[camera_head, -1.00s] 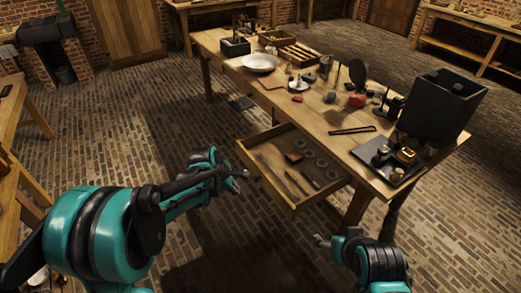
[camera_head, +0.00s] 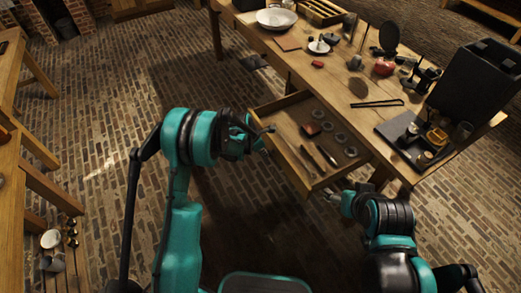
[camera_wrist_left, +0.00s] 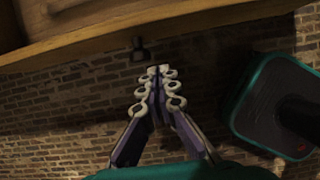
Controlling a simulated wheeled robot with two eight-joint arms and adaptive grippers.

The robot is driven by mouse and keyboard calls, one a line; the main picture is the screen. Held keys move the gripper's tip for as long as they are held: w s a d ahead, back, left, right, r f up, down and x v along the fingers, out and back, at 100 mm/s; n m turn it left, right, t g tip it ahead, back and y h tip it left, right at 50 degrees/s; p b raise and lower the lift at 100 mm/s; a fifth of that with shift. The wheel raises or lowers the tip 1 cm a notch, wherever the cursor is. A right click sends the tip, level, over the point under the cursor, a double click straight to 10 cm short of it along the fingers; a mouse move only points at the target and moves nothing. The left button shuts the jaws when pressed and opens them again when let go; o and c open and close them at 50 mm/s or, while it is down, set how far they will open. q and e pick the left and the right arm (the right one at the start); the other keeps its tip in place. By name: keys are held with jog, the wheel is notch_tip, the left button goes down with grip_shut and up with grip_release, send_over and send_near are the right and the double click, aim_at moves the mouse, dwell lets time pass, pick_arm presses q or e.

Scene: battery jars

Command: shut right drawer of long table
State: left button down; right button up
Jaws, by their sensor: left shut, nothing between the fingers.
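The long table (camera_head: 310,75) has one wooden drawer (camera_head: 283,152) pulled out from its long side. In it lie several dark rings, a red-brown block and some long tools. My left gripper (camera_head: 267,130) is at the outer side of the drawer front, near its far end. In the left wrist view its fingers (camera_wrist_left: 157,75) are shut and empty, just below the wooden drawer front (camera_wrist_left: 150,30) and beside a dark knob (camera_wrist_left: 138,50). Whether they touch is unclear. My right gripper (camera_head: 330,194) is by the drawer's near corner; its jaws are too small to read.
The tabletop holds a white plate (camera_head: 276,18), a dark box (camera_head: 475,88), a black tray (camera_head: 400,130) and small tools. Another wooden table (camera_head: 12,165) stands at the left. The brick floor (camera_head: 100,130) between the tables is clear.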

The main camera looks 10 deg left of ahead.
aim_at(273, 150)
pick_arm(q)
jog(key=shift+w+d+f+b, duration=0.2)
jog(key=shift+w+d, duration=0.2)
jog(key=shift+d, duration=0.2)
jog(key=shift+w+d+f+b, duration=0.1)
jog(key=shift+w+d+b, duration=0.1)
jog(key=shift+w+d, duration=0.35)
jog(key=shift+w+d+f+b, duration=0.2)
jog(key=shift+w+d, duration=0.1)
jog(key=shift+d, duration=0.35)
pick_arm(e)
jog(key=shift+f, duration=0.8)
pick_arm(q)
jog(key=shift+r, duration=0.1)
